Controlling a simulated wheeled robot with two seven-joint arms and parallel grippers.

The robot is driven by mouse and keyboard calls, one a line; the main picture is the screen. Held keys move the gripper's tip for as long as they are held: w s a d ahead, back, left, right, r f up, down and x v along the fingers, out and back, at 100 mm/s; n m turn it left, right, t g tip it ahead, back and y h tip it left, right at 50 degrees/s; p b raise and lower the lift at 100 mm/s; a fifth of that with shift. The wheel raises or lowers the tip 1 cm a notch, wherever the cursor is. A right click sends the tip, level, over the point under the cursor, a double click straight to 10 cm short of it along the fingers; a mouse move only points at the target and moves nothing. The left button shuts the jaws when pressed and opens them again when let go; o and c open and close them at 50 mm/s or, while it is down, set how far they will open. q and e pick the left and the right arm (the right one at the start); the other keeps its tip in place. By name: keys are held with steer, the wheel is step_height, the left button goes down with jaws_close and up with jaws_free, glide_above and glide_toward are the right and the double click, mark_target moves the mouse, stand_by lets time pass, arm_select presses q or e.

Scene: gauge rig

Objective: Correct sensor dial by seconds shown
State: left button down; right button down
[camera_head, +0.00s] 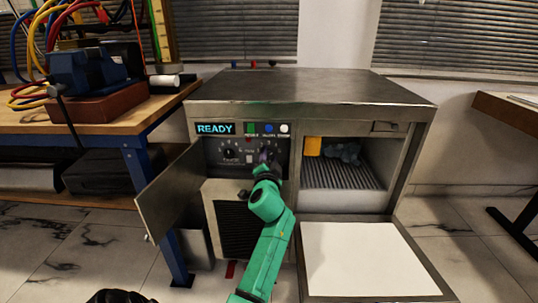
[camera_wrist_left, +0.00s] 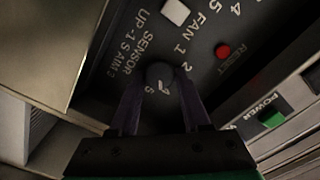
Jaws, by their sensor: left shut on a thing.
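The cabinet (camera_head: 310,85) stands ahead with its control panel (camera_head: 225,152) exposed behind an open metal door. Its display (camera_head: 215,129) reads READY. The dark round sensor dial (camera_wrist_left: 159,72) sits beside the printed word SENSOR in the left wrist view, with part of its number scale showing. My left gripper (camera_wrist_left: 160,84) has its two purple fingers on either side of this dial and is shut on it. In the head view the left gripper (camera_head: 265,165) is at the panel's right part and hides the dial.
The open door (camera_head: 165,192) juts out left of my arm. A red RESET button (camera_wrist_left: 222,51) and a white switch (camera_wrist_left: 174,12) are near the dial. A green POWER switch (camera_wrist_left: 272,118) is farther right. The open bay (camera_head: 345,175) holds an orange item (camera_head: 313,146).

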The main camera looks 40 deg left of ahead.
arm_select(q)
steer(key=m+p, duration=0.1)
steer(key=m, duration=0.2)
steer(key=shift+f+m+p, duration=0.1)
steer(key=shift+m+p, duration=0.3)
steer(key=shift+m, duration=1.1)
arm_select(e)
steer(key=shift+s+d+r+g+h, duration=0.15)
steer(key=shift+d+r+g+h, duration=0.15)
steer(key=shift+d+g, duration=0.25)
steer(key=shift+s+d+r+g+h, duration=0.2)
steer(key=shift+d+r+g+h, duration=0.15)
steer(key=shift+d, duration=0.45)
steer(key=shift+s+d+r+g+h, duration=0.15)
steer(key=shift+d+r+g+h, duration=0.2)
steer(key=shift+d, duration=0.3)
arm_select(q)
steer(key=shift+c, duration=1.9)
jaws_free()
steer(key=v, duration=1.4)
steer(key=shift+s+d+p, duration=0.15)
steer(key=shift+d+p, duration=0.05)
steer(key=shift+p, duration=0.15)
arm_select(e)
steer(key=shift+s+d+r+g+h, duration=0.2)
steer(key=shift+d+r+g, duration=0.1)
steer(key=shift+d, duration=0.15)
steer(key=shift+s+d+r+g+h, duration=0.15)
steer(key=shift+s+d+g, duration=0.1)
steer(key=shift+d, duration=0.15)
